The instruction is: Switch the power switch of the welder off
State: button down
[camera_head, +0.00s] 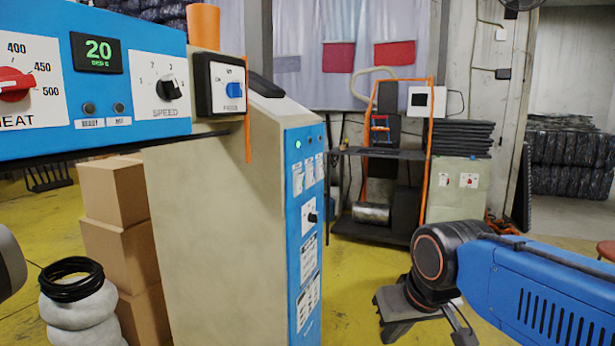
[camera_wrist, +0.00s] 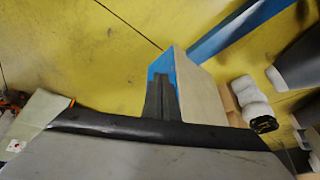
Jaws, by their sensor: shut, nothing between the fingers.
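The blue control panel (camera_head: 130,60) fills the upper left of the head view. It has a red HEAT knob (camera_head: 14,86), a lit green display reading 20 and a black SPEED knob (camera_head: 168,89). Beside it is a black-framed white plate with a blue switch (camera_head: 234,90); its small lettering is unclear. A cabinet (camera_head: 215,230) with a blue front stands behind, with a green light and a black rotary switch (camera_head: 312,217) on a white plate. I cannot tell which switch is the welder's power switch. My gripper (camera_head: 396,308) is shut and empty, apart from the cabinet; its fingers show in the wrist view (camera_wrist: 160,92).
Cardboard boxes (camera_head: 115,225) and stacked pale bags (camera_head: 80,315) topped by a black cable coil (camera_head: 72,279) stand left of the cabinet. A cart with orange rails (camera_head: 431,150) stands at the back. Yellow floor (camera_head: 355,300) is clear between cabinet and gripper.

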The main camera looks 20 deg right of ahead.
jog(key=w+r+m+t, duration=0.1)
jog(key=w+r+m, duration=0.1)
jog(key=w+r, duration=1.2)
jog(key=w+r+m+t+y, duration=0.1)
jog(key=w+r+m, duration=0.2)
jog(key=w+r, duration=1.2)
jog(key=w, duration=0.4)
jog(key=shift+a+y, duration=0.3)
jog(key=shift+w+f, duration=0.15)
jog(key=shift+w, duration=0.05)
send_near(300, 183)
jog(key=shift+w+d+f, duration=0.15)
jog(key=shift+w+f, duration=0.75)
jog(key=shift+f, duration=0.25)
jog(key=shift+w+d+f, duration=0.15)
jog(key=shift+w+f, duration=0.8)
jog(key=shift+f, duration=0.2)
